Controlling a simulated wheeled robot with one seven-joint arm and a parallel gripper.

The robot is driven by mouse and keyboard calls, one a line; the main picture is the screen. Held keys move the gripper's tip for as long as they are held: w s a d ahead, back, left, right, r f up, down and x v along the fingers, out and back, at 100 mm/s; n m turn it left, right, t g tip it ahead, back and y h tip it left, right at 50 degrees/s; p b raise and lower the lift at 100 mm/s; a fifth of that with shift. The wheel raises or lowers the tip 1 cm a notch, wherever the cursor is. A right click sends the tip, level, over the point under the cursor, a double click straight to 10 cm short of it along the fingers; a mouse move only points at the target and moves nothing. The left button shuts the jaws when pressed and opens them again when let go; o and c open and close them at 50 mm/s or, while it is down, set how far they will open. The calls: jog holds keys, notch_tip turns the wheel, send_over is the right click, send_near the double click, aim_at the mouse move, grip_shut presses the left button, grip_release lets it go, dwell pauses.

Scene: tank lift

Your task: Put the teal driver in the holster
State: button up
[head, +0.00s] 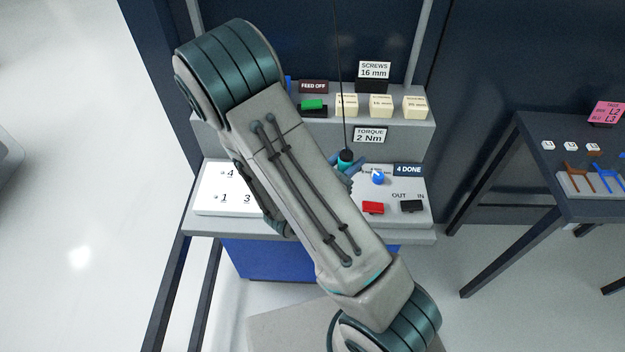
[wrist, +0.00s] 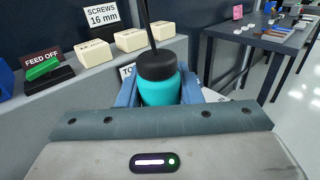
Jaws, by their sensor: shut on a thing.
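The teal driver (head: 345,163) is upright above the workbench, with a black top and a dark cord running up from it. In the wrist view the driver (wrist: 160,90) stands between the blue fingers of my gripper (wrist: 163,99). My gripper is shut on it; in the head view the gripper (head: 352,172) is partly hidden behind my arm. The driver's lower end is hidden in both views. I cannot make out the holster in either view; my arm covers much of the bench.
The bench has a white numbered plate (head: 222,190) at left, and a blue knob (head: 379,177), red block (head: 373,208) and black block (head: 411,206) at right. Cream bins (head: 381,106) and a green switch (head: 312,104) line the back shelf. A dark table (head: 562,135) stands at right.

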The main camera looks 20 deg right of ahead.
jog(key=shift+w+a+f+b, duration=0.1)
jog(key=shift+a+f+b, duration=0.3)
jog(key=shift+b, duration=2.15)
jog(key=w+a+f, duration=0.6)
jog(key=w+f, duration=0.1)
jog(key=f, duration=0.2)
jog(key=shift+f, duration=0.2)
jog(key=shift+f, duration=0.15)
jog(key=o, duration=1)
jog(key=shift+s, duration=0.1)
